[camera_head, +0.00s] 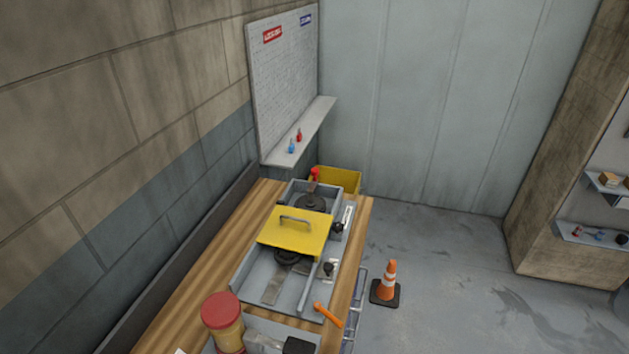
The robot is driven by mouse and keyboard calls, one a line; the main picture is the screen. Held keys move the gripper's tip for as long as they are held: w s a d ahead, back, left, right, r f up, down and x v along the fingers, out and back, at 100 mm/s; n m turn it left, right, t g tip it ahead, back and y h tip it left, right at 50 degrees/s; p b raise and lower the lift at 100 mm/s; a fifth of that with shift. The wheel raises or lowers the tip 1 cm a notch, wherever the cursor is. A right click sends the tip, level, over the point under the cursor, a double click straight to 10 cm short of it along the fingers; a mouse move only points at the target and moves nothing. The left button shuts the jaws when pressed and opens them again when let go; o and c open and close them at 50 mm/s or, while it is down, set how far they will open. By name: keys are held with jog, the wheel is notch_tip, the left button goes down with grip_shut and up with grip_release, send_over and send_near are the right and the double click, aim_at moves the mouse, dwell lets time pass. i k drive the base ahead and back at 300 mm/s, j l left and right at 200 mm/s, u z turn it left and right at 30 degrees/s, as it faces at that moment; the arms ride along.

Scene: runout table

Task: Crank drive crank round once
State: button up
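A grey metal machine (247,272) stands on the wooden table (205,262), with a yellow cover (296,235) with a grey handle over its middle. A red-knobbed upright handle (315,174) shows at its far end, near a dark round disc (312,203). Two small black knobs, an upper one (338,228) and a lower one (328,268), sit on its right side. An orange lever-like piece (328,314) sticks out at the near right corner. I cannot tell which of these is the drive crank. My gripper is not in view.
A red-lidded jar (223,320) and a grey-and-black item (290,345) stand at the near end. A yellow bin (340,181) is behind the machine. An orange cone (388,282) stands on the floor right of the table. Open floor (440,260) lies to the right.

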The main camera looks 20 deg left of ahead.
aim_at(313, 180)
jog(key=i+u, duration=0.2)
jog(key=i, duration=0.35)
jog(key=i+l+u, duration=0.2)
jog(key=i, duration=0.3)
jog(key=i+u, duration=0.15)
jog(key=i, duration=0.4)
jog(key=i+l+u, duration=0.2)
jog(key=i, duration=0.3)
jog(key=l, duration=0.1)
